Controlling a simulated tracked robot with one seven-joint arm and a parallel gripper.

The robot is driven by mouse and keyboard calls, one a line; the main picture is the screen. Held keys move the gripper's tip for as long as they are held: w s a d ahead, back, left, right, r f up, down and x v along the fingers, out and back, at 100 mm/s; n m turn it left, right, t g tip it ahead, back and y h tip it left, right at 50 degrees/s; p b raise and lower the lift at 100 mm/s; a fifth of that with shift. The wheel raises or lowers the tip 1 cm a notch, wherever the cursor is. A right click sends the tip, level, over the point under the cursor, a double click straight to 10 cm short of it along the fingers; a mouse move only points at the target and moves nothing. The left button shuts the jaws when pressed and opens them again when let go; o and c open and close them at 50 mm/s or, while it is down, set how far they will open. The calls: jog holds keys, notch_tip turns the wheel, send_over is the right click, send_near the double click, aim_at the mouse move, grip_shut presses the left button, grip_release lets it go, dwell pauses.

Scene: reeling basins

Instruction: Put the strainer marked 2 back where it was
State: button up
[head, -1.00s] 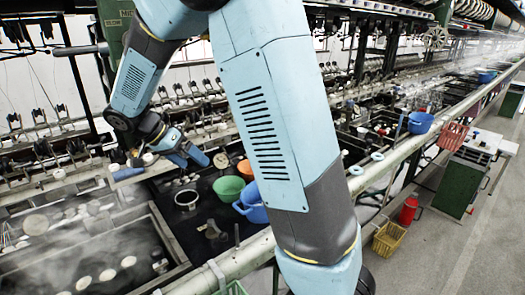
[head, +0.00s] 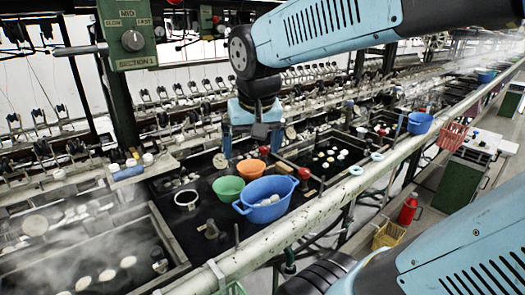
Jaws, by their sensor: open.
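I cannot read a mark 2 on anything. A metal ring-rimmed vessel (head: 186,199), perhaps a strainer, sits in the dark basin left of the green bowl. Pale round discs, also possibly strainers, show at the far left (head: 35,225), behind the green bowl (head: 220,161) and near my gripper (head: 291,132). My gripper (head: 252,146) points down with its fingers apart, above and behind the orange bowl (head: 251,169). Nothing shows between the fingers.
A green bowl (head: 228,188) and a blue basin with pale pieces (head: 265,200) stand close below my gripper. A long pale rail (head: 240,255) runs along the front. A blue brush-like block (head: 128,172) lies on the left ledge. Steam blurs the left basin.

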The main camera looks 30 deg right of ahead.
jog(key=shift+s+r+n+t+y, duration=0.15)
jog(key=shift+s+n+t, duration=0.4)
jog(key=shift+s, duration=0.65)
jog(key=shift+s+r+n+t+y, duration=0.15)
jog(key=shift+s+n+t, duration=0.2)
jog(key=shift+s+n, duration=0.55)
